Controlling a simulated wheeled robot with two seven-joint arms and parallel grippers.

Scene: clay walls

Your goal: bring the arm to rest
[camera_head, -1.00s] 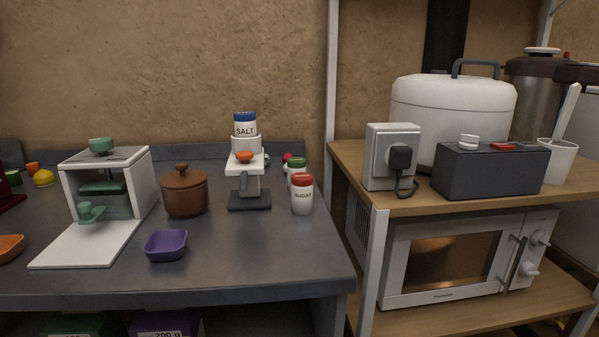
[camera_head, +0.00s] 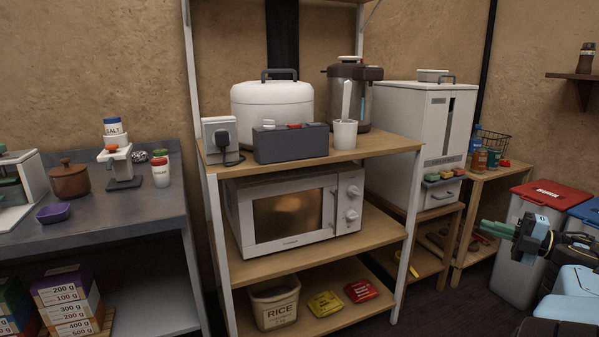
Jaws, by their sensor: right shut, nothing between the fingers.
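My right gripper (camera_head: 497,229) shows at the right edge of the head view, with its arm coming in from the lower right. Its greenish fingers point left and are shut with nothing between them. It is in front of the grey bin with the red lid (camera_head: 541,197) and touches nothing that I can see. My left gripper is not in view.
A wooden rack (camera_head: 366,148) in the middle holds a white rice cooker (camera_head: 272,106), a microwave (camera_head: 290,213) and a rice bin (camera_head: 276,305). A grey counter (camera_head: 145,213) is at the left. A white dispenser (camera_head: 416,130) stands right of the rack. Dark floor is free in front of the bins.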

